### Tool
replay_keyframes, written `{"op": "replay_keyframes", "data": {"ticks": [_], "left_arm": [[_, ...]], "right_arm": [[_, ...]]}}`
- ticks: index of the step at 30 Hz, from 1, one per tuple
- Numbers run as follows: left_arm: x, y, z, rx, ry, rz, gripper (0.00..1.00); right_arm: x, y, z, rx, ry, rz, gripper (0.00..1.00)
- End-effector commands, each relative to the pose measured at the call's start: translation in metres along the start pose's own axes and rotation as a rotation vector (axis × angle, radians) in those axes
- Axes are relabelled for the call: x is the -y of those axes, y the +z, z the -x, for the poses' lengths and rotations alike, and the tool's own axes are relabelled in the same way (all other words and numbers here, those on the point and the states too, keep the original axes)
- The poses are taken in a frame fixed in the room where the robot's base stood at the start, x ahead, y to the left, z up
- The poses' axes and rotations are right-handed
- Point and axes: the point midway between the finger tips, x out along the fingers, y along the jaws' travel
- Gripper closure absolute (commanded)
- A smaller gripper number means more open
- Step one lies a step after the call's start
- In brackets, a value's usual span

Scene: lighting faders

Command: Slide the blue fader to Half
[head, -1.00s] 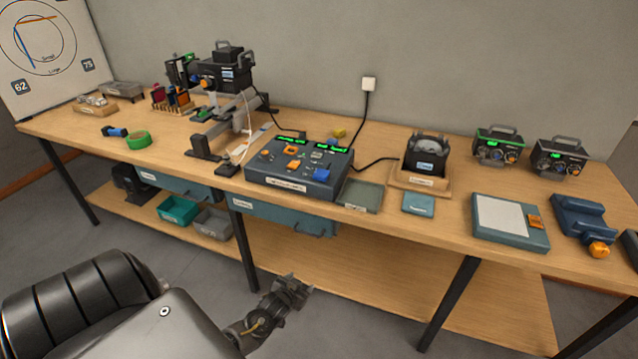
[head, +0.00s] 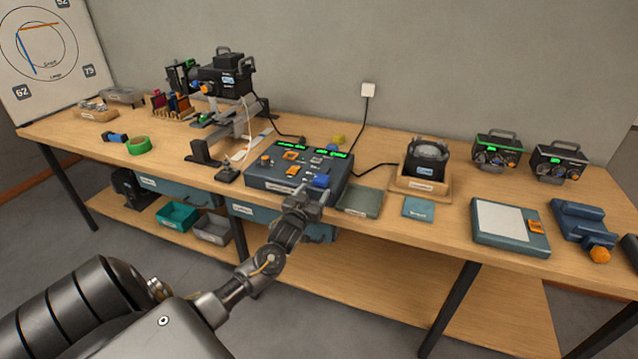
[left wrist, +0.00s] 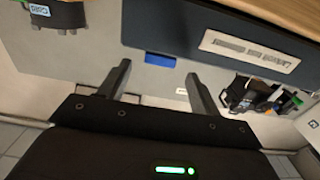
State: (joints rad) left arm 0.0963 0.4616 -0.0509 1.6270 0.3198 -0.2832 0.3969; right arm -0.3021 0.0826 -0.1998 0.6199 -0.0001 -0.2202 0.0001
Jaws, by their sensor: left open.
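The lighting console (head: 262,181) is a dark blue-grey box near the front edge of the bench, with lit green displays along its back. Its blue fader cap (head: 321,181) is at the front right of the top, to the right of an orange one (head: 291,156). My left gripper (head: 308,192) is at the console's front right, close to the blue cap. In the left wrist view the blue cap (left wrist: 160,59) shows between the tips of my open left gripper (left wrist: 158,70), with nothing held. Contact cannot be told. My right gripper is out of view.
A black device in a wooden holder (head: 424,182) stands farther right. A dark stand (head: 203,151) is left of the console.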

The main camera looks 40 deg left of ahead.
Motion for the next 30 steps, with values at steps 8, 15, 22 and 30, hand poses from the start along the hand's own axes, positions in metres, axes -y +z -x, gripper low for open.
{"op": "replay_keyframes", "data": {"ticks": [8, 15, 22, 30], "left_arm": [[0.001, -0.001, -0.042, 0.0, -0.001, -0.001, 0.36], [0.0, 0.0, -0.052, 0.0, 0.0, -0.001, 0.36], [0.0, 0.0, -0.052, 0.0, 0.0, -0.001, 0.4], [0.0, 0.001, -0.052, 0.0, 0.0, -0.001, 0.76]], "right_arm": [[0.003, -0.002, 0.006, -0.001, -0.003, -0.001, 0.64], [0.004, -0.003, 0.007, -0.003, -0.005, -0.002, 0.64], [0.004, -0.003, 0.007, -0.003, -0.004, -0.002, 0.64], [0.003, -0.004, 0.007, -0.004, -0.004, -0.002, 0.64]]}}
